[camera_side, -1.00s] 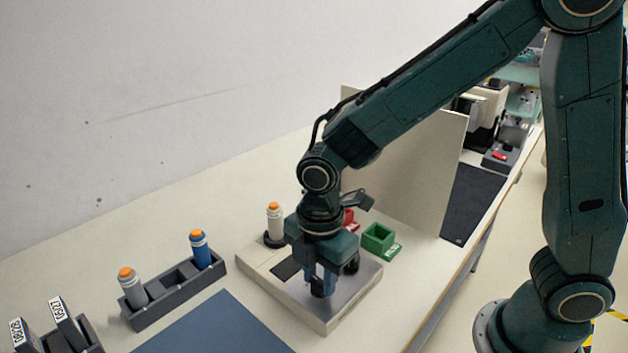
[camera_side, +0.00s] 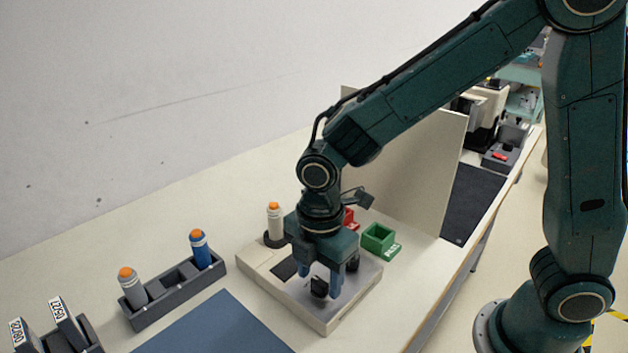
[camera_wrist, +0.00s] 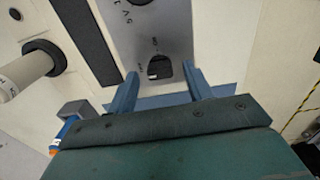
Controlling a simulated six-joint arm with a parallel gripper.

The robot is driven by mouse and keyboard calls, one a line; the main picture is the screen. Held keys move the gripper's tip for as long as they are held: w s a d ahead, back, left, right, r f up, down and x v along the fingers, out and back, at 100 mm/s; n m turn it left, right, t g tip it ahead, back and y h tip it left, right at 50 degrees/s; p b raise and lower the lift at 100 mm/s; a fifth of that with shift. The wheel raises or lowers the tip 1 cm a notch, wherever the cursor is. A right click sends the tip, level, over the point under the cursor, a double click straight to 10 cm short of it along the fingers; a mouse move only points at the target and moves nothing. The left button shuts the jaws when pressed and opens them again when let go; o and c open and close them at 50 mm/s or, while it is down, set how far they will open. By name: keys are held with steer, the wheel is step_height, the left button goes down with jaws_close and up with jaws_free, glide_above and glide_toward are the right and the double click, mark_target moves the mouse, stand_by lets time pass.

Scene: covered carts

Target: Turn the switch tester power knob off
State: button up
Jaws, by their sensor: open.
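The switch tester (camera_side: 268,263) is a low beige box with a grey metal plate on its right part. A black knob (camera_side: 319,288) stands on the plate; in the wrist view it also shows (camera_wrist: 159,68), with small print beside it. I cannot read its setting. My gripper (camera_side: 321,288) is over the plate, pointing down, its two blue fingers apart on either side of the knob. In the wrist view the gripper (camera_wrist: 162,76) shows a gap between each finger and the knob. Another dark round part (camera_side: 352,264) shows behind the right finger.
A white cylinder with an orange cap (camera_side: 274,221) stands in a black ring on the tester. Red (camera_side: 349,216) and green (camera_side: 379,238) bins are behind. A dark rack (camera_side: 178,291) holds two capped cylinders at left. A blue mat (camera_side: 215,325) lies in front. An upright panel (camera_side: 420,165) stands behind.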

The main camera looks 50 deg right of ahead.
mark_target(319, 281)
step_height(319, 281, up, 14)
steer(key=shift+f, duration=0.25)
stand_by(0.4)
steer(key=s+d+r+m+t, duration=0.2)
steer(key=s+d+m+t, duration=0.3)
steer(key=s+d+m, duration=0.8)
steer(key=d+m, duration=0.3)
steer(key=m, duration=0.2)
steer(key=shift+s+t, duration=0.3)
steer(key=shift+w, duration=0.1)
stand_by(0.9)
